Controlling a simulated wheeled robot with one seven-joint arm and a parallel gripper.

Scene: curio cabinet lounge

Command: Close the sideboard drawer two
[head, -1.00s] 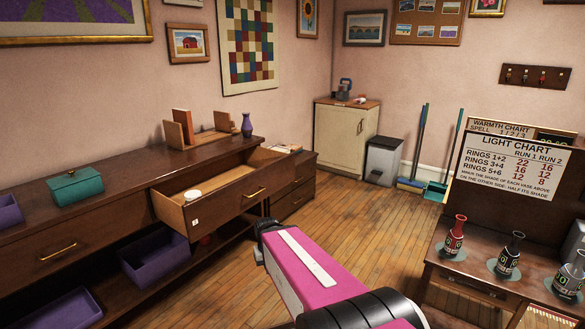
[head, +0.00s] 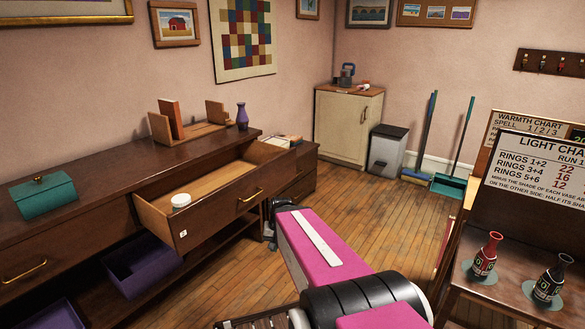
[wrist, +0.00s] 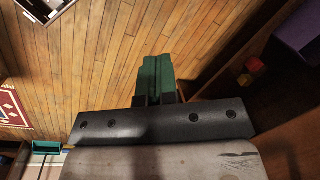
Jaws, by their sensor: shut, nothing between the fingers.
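The sideboard (head: 90,215) stands along the left wall. One of its drawers (head: 212,220) is pulled well out, with a gold handle (head: 250,195) and a small white tag on its front. A white round tub (head: 181,201) is inside the drawer. My gripper (head: 276,208) is just right of the drawer front's right end in the head view, partly hidden by my arm; I cannot tell whether it touches the drawer. In the wrist view, my gripper's green fingers (wrist: 157,82) are together, with nothing between them, over the wooden floor.
A purple bin (head: 140,268) sits on the sideboard's lower shelf. A teal box (head: 44,196) and a purple vase (head: 242,117) stand on top. A table with vases (head: 487,255) is at right. Open floor (head: 345,205) lies between.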

